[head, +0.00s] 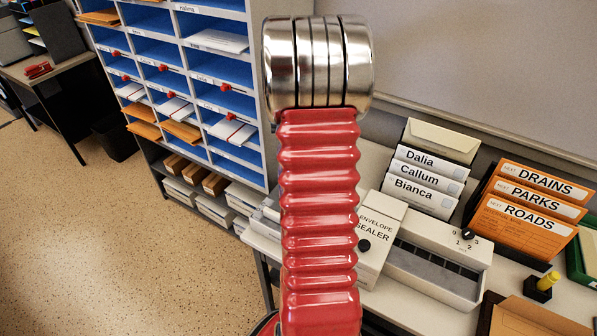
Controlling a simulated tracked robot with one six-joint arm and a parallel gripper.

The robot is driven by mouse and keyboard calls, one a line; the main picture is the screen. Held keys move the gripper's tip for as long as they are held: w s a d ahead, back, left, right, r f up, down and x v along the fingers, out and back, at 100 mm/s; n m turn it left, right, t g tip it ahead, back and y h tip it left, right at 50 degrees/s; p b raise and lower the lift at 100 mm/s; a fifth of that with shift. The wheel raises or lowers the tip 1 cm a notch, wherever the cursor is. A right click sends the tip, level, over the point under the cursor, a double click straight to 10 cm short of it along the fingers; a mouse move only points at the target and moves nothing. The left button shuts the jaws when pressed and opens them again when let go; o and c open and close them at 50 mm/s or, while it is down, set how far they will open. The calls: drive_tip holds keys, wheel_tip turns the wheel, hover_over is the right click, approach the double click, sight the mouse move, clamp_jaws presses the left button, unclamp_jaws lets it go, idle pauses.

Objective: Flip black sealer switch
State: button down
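The off-white envelope sealer (425,278) stands on the table right of my raised red arm. The arm covers part of its left end and some of its lettering. A round black knob (364,245) sits on the labelled left block, close to the arm's edge. I cannot tell which way it is set. A second black control, a dial (467,235) with numbers around it, sits on the right end. A long dark slot lies between the two. My gripper is not in view; only the arm's red sleeve and shiny metal joint show.
White folders (425,175) stand behind the sealer. Orange folders (528,205) stand to its right. A yellow-topped stamp (547,281) and a brown envelope (535,318) lie front right. A blue pigeonhole rack (225,70) stands left of the arm. The floor (90,230) at left is clear.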

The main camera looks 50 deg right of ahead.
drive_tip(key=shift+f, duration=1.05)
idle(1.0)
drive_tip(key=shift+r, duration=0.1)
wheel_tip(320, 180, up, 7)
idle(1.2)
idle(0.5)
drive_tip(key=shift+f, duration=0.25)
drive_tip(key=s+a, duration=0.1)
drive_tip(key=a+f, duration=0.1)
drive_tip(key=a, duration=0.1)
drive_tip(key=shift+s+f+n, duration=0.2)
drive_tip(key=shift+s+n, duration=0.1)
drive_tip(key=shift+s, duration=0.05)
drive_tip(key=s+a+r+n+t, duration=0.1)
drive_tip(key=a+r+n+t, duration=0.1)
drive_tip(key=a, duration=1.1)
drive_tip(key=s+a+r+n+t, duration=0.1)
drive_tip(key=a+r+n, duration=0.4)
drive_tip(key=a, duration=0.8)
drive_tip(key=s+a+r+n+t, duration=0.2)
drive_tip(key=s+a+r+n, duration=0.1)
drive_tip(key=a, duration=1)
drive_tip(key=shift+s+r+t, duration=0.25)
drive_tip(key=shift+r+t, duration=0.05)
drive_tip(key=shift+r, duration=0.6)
